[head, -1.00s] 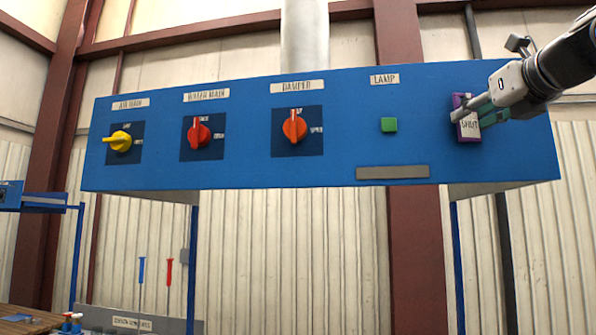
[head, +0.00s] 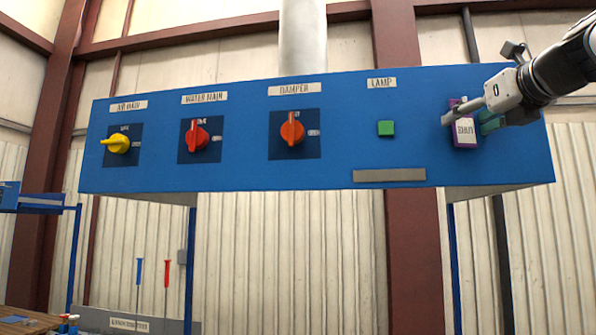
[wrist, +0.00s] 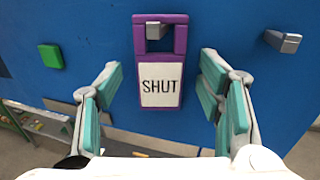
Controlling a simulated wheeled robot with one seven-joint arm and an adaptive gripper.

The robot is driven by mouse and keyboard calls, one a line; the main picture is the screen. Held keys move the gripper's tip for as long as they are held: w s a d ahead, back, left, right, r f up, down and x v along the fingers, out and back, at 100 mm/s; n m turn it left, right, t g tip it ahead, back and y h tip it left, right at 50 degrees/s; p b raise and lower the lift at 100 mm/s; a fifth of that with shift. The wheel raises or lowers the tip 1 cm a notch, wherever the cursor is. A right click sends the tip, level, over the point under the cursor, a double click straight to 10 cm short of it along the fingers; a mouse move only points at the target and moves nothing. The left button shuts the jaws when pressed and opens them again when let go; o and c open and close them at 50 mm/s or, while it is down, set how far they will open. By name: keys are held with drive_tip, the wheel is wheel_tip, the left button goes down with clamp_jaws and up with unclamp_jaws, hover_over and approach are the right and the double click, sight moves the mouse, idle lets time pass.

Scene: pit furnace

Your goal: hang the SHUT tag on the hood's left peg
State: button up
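The SHUT tag (wrist: 160,85), a white plate in a purple frame with an open loop at its top, hangs upright against the blue hood. A grey square peg (wrist: 155,31) shows through its loop. The tag also shows in the head view (head: 464,131) at the hood's right end. A second peg (wrist: 283,41), bare, sticks out to its right. My gripper (wrist: 161,87) is open. Its teal-padded fingers stand on either side of the tag, with visible gaps. In the head view my gripper (head: 468,120) reaches in from the right and partly covers the tag.
The hood face (head: 340,140) carries yellow (head: 119,142), red (head: 197,136) and orange (head: 292,129) knobs. A green lamp button (head: 386,128) is left of the tag, with a grey strip (head: 389,175) below it. Space below the hood's right end looks open.

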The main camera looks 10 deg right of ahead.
drive_tip(key=shift+s, duration=0.1)
drive_tip(key=s, duration=1.1)
drive_tip(key=a+f+n+g+y, duration=0.15)
drive_tip(key=a+f+n, duration=0.3)
drive_tip(key=f, duration=0.45)
drive_tip(key=a+f+n+g, duration=0.35)
drive_tip(key=f+n, duration=0.25)
drive_tip(key=f, duration=0.2)
drive_tip(key=a+f+n+g+y, duration=0.1)
drive_tip(key=a+f+n+g, duration=0.1)
drive_tip(key=a+f+n, duration=0.55)
drive_tip(key=s+a+f+n+g, duration=0.1)
drive_tip(key=s+f+n, duration=0.2)
drive_tip(key=f+n, duration=0.3)
drive_tip(key=s+a+f+n+g+h, duration=0.1)
drive_tip(key=s+f+n, duration=0.3)
drive_tip(key=f, duration=0.6)
drive_tip(key=s+a+f+n+g+h, duration=0.1)
drive_tip(key=s+f+n+g, duration=0.2)
drive_tip(key=f+n, duration=0.5)
drive_tip(key=shift+s+a+f, duration=0.2)
drive_tip(key=shift+a+f, duration=0.05)
drive_tip(key=shift+a, duration=0.1)
